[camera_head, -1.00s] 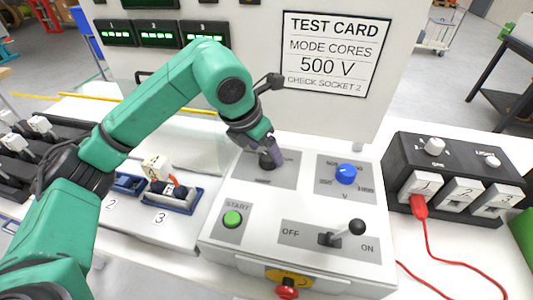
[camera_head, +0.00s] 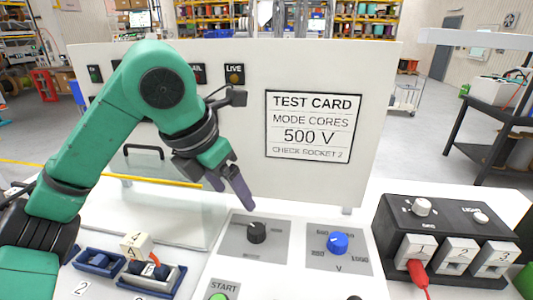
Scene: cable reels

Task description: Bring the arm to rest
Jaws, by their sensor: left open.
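My left arm comes in from the left, green with dark joints. Its gripper (camera_head: 230,188) is open and hangs in the air in front of the white upright panel (camera_head: 375,180). It is above and slightly left of the black knob (camera_head: 257,232) on the test panel and apart from it. I see nothing between its fingers. My right gripper is not in view.
The blue knob (camera_head: 338,242) sits right of the black knob. The test card (camera_head: 313,125) reads 500 V. A black socket box (camera_head: 445,225) at right has a red plug (camera_head: 418,272) at socket 1. A numbered block (camera_head: 134,245) sits lower left.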

